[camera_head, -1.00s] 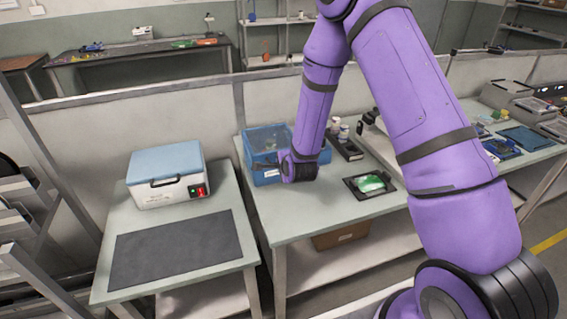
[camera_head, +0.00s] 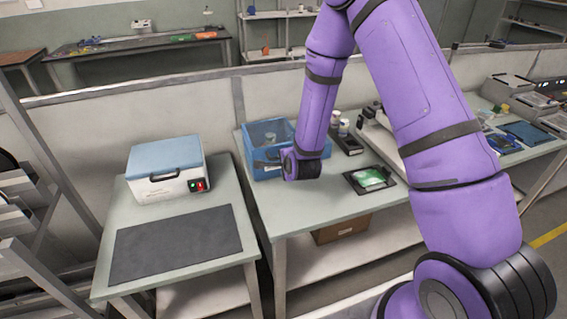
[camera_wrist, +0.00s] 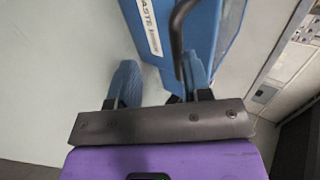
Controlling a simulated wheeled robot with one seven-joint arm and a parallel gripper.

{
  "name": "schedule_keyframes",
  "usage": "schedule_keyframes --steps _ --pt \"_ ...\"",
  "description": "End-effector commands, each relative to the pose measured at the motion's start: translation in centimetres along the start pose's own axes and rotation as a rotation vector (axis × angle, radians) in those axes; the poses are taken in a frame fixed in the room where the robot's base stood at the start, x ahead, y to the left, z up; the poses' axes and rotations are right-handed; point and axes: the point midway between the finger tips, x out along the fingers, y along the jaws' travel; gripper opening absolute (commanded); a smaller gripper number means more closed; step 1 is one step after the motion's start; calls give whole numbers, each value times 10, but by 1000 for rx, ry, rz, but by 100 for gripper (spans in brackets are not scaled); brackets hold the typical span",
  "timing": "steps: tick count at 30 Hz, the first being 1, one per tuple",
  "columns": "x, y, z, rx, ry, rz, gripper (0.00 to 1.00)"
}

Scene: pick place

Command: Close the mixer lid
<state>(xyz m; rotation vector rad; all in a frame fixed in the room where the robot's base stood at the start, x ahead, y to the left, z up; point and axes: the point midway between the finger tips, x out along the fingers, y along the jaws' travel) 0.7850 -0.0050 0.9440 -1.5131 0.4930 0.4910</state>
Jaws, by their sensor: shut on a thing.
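The mixer (camera_head: 167,187) is a white box on the left table, with red and green lit controls at its front right. Its blue lid (camera_head: 165,155) lies flat on top, with a dark handle at the front, and looks shut. My gripper is apart from it, at the blue waste box on the other table; the arm hides its fingertips in the head view. In the wrist view, my gripper (camera_wrist: 160,88) has the black handle (camera_wrist: 178,40) of the waste box between its blue fingers. It appears shut on this handle, though the contact is partly hidden.
The blue waste box (camera_head: 265,172) shows an open or clear top. A dark mat (camera_head: 178,245) lies bare before the mixer. A gap separates the tables.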

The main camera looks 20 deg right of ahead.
Motion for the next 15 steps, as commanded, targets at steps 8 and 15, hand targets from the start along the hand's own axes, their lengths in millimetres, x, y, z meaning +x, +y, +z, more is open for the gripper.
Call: schedule_keyframes --steps 8,15 --pt "-54 0 0 -1 -1 1 38" --pt "-83 0 0 -1 -1 -2 38"
